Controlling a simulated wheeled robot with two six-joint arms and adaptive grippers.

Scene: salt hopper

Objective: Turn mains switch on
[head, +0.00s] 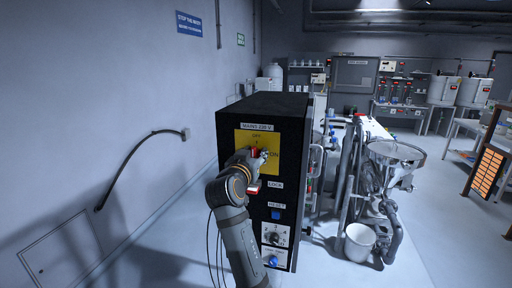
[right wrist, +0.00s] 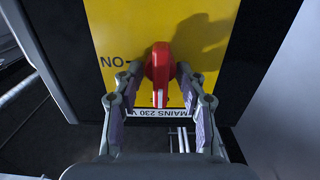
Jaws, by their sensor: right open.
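The mains switch is a red handle (right wrist: 160,65) on a yellow plate (right wrist: 112,30); the plate also shows in the head view (head: 243,137) on the front of a black cabinet (head: 262,106). In the right wrist view the handle's white-marked end points toward the "MAINS 230 V" label, not toward the ON mark at its left. My right gripper (right wrist: 159,88) is open, with its fingers on either side of the handle. Contact cannot be told. In the head view my right gripper (head: 262,155) covers most of the switch. My left gripper is not in view.
Below the plate are a LOCK label (head: 276,184), a blue RESET button (head: 276,214) and a rotary dial (head: 273,238). A wall stands close on the left. A white bucket (head: 359,242) and a metal hopper (head: 395,152) stand to the right of the cabinet.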

